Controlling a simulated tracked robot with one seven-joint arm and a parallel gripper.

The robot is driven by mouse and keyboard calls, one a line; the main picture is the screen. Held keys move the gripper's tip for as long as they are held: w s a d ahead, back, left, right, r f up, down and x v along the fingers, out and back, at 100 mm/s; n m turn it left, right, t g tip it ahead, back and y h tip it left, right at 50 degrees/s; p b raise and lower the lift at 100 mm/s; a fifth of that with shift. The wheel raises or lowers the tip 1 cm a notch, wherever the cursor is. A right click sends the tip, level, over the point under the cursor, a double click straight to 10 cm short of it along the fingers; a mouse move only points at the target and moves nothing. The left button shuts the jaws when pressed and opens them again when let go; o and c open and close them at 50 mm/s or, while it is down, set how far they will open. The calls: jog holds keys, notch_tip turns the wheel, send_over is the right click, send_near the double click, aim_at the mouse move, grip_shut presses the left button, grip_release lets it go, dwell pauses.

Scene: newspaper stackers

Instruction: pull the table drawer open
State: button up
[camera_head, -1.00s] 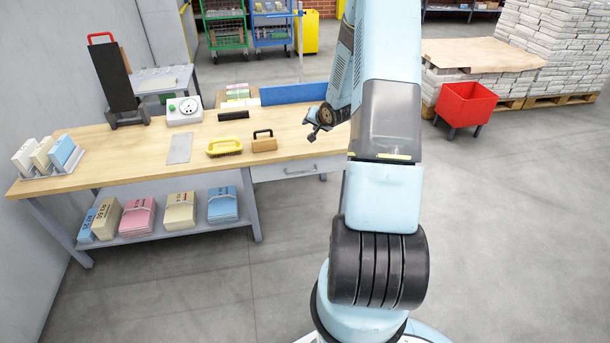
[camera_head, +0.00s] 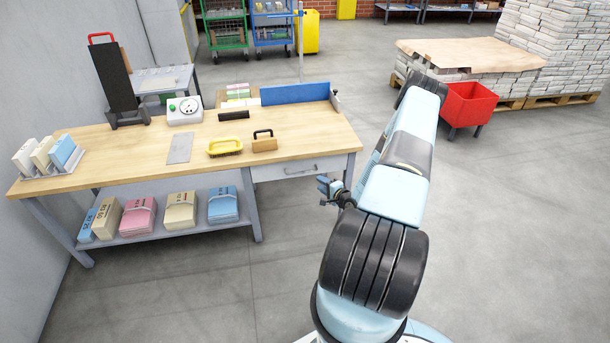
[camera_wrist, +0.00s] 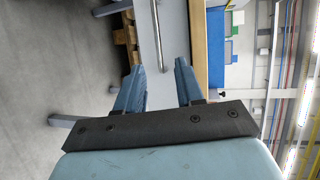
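The table drawer (camera_head: 270,172) is a light grey front under the right part of the wooden tabletop (camera_head: 90,158), and it looks shut. Its bar handle (camera_head: 301,171) runs across the front. In the wrist view the handle (camera_wrist: 157,32) runs up the picture, beyond and between the two fingers, with a gap to them.
A yellow brush (camera_head: 224,147), a wooden block with a dark handle (camera_head: 264,142) and a white device (camera_head: 184,111) stand on the tabletop. Tied bundles lie on the lower shelf (camera_head: 165,231). A red bin (camera_head: 467,106) stands at the right. The floor before the table is clear.

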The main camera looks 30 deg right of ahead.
jog(key=x, duration=1.3)
jog(key=shift+f+m, duration=0.3)
jog(key=shift+w, duration=0.15)
grip_shut()
